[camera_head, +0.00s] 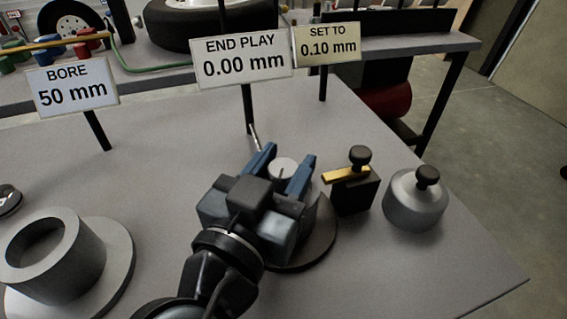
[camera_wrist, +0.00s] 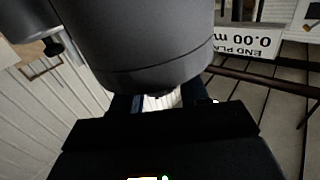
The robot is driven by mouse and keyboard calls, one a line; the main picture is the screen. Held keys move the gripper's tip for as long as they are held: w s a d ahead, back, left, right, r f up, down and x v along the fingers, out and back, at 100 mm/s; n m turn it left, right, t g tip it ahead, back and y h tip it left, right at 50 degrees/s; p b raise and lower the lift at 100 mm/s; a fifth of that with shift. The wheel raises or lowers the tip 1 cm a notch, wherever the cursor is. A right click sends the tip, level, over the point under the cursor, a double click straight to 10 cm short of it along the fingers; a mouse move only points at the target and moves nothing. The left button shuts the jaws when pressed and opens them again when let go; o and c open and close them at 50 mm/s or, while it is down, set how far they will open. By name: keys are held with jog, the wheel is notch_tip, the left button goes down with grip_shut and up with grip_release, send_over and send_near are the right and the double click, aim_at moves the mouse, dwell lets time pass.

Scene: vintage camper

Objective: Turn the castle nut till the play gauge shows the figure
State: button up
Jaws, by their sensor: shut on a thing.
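The play gauge sign (camera_head: 243,60) reads END PLAY 0.00 mm. It also shows upside down in the wrist view (camera_wrist: 262,40). Beside it a sign (camera_head: 326,45) reads SET TO 0.10 mm. My gripper (camera_head: 287,160) reaches over a dark grey hub on a round base (camera_head: 322,243), its two blue fingers either side of a pale round top (camera_head: 284,169) with a dark line on it. The jaws are shut on the castle nut, which they largely hide. In the wrist view a large grey cylinder (camera_wrist: 150,45) lies just beyond the fingers (camera_wrist: 160,104).
A black block with a brass bar and knob (camera_head: 357,185) and a grey knobbed weight (camera_head: 415,198) stand close at the right. A hollow grey cylinder on a flange (camera_head: 60,250) and a BORE 50 mm sign (camera_head: 75,88) are left. The bench is clear between them.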

jog(key=shift+c, duration=0.9)
jog(key=shift+y, duration=0.4)
jog(key=shift+d+n+t+y, duration=0.1)
jog(key=shift+n+t+y, duration=0.4)
jog(key=shift+n+y, duration=0.6)
jog(key=n+y, duration=0.1)
jog(key=y, duration=0.2)
jog(key=n+y+p, duration=0.1)
jog(key=n+y, duration=0.1)
jog(key=shift+r+t+y, duration=0.2)
jog(key=shift+t+y, duration=0.1)
jog(key=shift+y, duration=0.1)
jog(key=n+y+p, duration=0.3)
jog(key=y+p, duration=0.1)
jog(key=p, duration=0.1)
jog(key=shift+r+g, duration=0.1)
jog(key=shift+g, duration=0.3)
jog(key=n+y+p, duration=0.1)
jog(key=y+p, duration=0.1)
jog(key=shift+g+p, duration=0.4)
jog(key=shift+n+g+y+p, duration=0.4)
jog(key=shift+n+y+p, duration=0.45)
jog(key=shift+p, duration=0.4)
jog(key=shift+f+n+g+y+p, duration=0.3)
jog(key=shift+n+g+y+p, duration=0.15)
jog(key=shift+y+p, duration=0.3)
